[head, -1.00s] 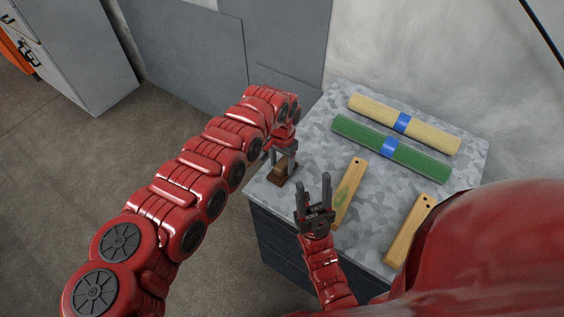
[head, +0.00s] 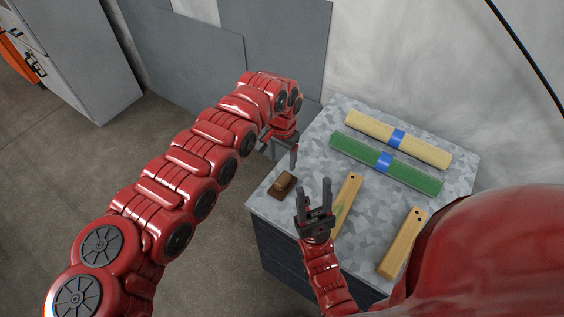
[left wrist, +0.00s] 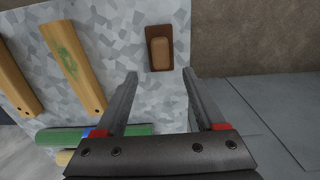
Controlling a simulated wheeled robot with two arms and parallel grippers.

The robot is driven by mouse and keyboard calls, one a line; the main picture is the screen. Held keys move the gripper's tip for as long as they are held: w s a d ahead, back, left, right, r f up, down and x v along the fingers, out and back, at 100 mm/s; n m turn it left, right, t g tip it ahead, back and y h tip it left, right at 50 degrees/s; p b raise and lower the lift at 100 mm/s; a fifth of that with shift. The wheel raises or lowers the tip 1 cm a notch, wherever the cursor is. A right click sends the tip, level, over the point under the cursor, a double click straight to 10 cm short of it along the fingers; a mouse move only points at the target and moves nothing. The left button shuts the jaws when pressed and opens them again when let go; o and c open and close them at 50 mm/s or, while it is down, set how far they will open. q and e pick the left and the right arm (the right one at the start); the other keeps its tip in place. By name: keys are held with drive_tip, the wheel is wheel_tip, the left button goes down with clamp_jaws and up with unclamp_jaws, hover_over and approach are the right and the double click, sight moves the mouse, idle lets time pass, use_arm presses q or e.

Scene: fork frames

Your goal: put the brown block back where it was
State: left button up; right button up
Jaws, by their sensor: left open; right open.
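The brown block (head: 285,181) rests on a darker brown base (head: 277,194) near the left edge of the speckled worktop. In the left wrist view the block (left wrist: 160,52) sits within the outline of its dark base (left wrist: 152,66). My left gripper (head: 283,152) is open and empty, above and beyond the block, apart from it. In the left wrist view its two fingers (left wrist: 159,75) stand wide apart with nothing between them. My right gripper (head: 313,190) is open and empty, to the right of the block, over the near part of the worktop.
A green roll (head: 418,178) and a cream roll (head: 427,150), each with a blue band, lie at the back of the worktop (head: 307,153). Two wooden bars lie in front, one green-marked (head: 350,187) and one plain (head: 403,243). A wall stands behind.

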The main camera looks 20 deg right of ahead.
use_arm(q)
drive_tip(key=shift+r, duration=0.4)
